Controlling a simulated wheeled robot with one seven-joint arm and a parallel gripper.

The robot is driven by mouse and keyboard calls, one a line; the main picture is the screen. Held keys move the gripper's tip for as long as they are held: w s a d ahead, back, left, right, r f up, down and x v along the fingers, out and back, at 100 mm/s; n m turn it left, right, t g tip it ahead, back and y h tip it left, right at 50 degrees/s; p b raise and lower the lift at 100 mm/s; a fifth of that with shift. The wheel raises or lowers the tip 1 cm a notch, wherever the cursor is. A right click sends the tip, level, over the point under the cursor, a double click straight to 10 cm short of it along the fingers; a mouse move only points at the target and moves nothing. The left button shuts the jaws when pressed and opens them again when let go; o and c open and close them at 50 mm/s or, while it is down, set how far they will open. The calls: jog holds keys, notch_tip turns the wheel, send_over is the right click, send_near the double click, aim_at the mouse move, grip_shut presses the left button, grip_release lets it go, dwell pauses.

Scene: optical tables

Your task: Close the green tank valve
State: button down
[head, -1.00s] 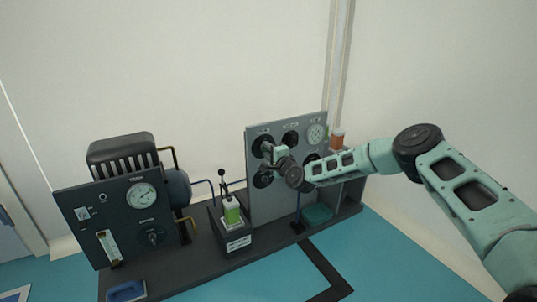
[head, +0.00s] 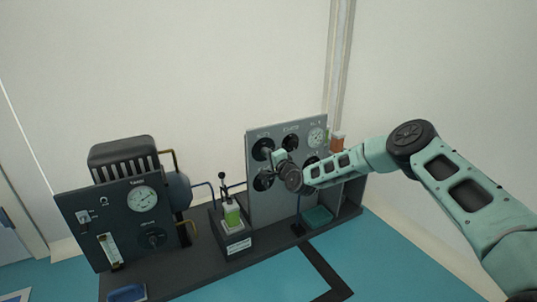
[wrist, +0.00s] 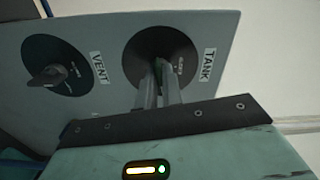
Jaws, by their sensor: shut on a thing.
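The tank valve (wrist: 140,52) is a round dark dial with a TANK label beside it in the wrist view. My gripper (wrist: 159,76) is shut on its knob, and a little green shows between the fingertips. The fingers hide most of the knob, so its exact angle is unclear. In the head view my gripper (head: 273,155) is at the upper left of the grey upright panel (head: 283,203), and it partly covers the dials there.
The vent valve (wrist: 58,68) sits beside the tank valve, with a dark knob. A gauge (head: 317,137) is at the panel's upper right. A holder with a green-filled bottle (head: 232,214) and a dark unit with a gauge (head: 142,198) stand to the left.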

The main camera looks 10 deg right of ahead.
jog(key=shift+d+n+p, duration=0.1)
jog(key=shift+n+p, duration=1.65)
jog(key=shift+n, duration=5.95)
jog(key=c, duration=1.6)
grip_release()
jog(key=shift+o, duration=0.2)
jog(key=shift+s, duration=0.1)
jog(key=p+v, duration=0.6)
jog(key=v, duration=1.1)
